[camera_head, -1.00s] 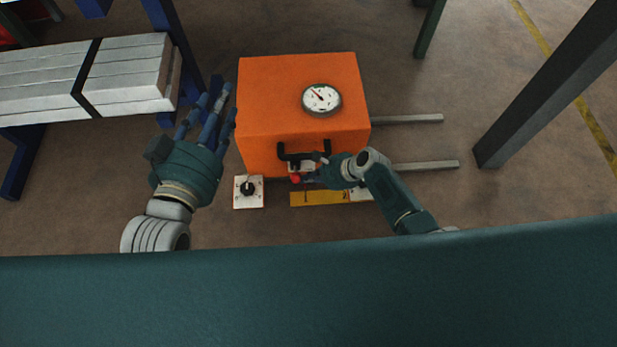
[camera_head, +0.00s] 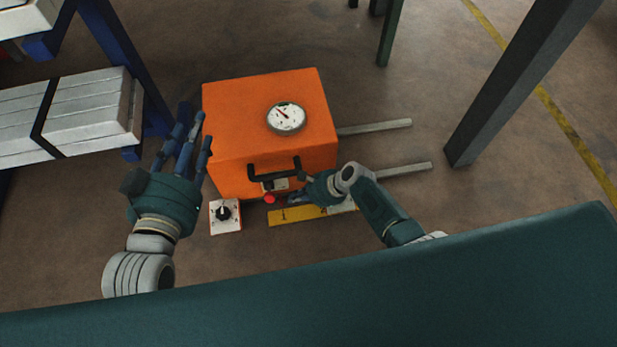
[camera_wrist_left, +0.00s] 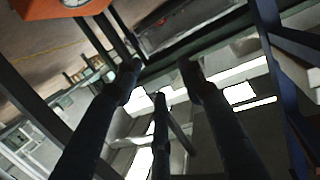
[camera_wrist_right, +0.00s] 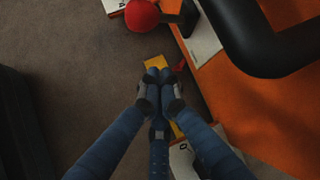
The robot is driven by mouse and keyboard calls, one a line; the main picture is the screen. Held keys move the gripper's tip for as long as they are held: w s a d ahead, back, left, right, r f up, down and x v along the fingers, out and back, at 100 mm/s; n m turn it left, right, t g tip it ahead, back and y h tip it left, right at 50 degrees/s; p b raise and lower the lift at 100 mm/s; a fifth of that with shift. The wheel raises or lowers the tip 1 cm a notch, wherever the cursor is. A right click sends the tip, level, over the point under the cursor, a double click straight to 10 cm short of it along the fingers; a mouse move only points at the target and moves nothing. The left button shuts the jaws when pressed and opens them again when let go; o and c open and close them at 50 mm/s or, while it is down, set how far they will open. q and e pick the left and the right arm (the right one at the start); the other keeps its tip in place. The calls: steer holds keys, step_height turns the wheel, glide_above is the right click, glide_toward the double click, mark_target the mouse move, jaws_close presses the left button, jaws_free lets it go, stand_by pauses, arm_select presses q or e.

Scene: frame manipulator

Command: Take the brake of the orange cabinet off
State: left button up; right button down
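The orange cabinet (camera_head: 250,120) stands on the floor with a round white gauge (camera_head: 286,117) on top and a black handle (camera_head: 273,171) at its near side. A red ball knob (camera_head: 269,199) sits below the handle; it also shows large in the right wrist view (camera_wrist_right: 143,15). My right gripper (camera_head: 292,198) is just right of the knob, apart from it. In the right wrist view (camera_wrist_right: 159,97) its fingertips are drawn together over a yellow strip, with nothing clearly held. My left gripper (camera_head: 186,130) is left of the cabinet, fingers spread and empty.
A white panel with a black dial (camera_head: 223,214) is at the cabinet's near left corner. A yellow plate (camera_head: 297,215) lies along the near side. Two grey bars (camera_head: 375,128) extend right. A dark post (camera_head: 500,85) stands right; a loaded rack (camera_head: 95,110) stands left.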

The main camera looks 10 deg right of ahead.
arm_select(q)
steer(key=s+a+f+g+y+p, duration=0.1)
steer(key=s+a+f+g, duration=0.2)
steer(key=f, duration=0.6)
steer(key=shift+s+f+g+y+p, duration=0.3)
steer(key=shift+s+f+g, duration=0.05)
steer(key=shift+s+g, duration=0.8)
arm_select(e)
steer(key=w+d+r, duration=0.3)
steer(key=d+r, duration=0.1)
steer(key=r, duration=0.1)
steer(key=shift+w, duration=0.25)
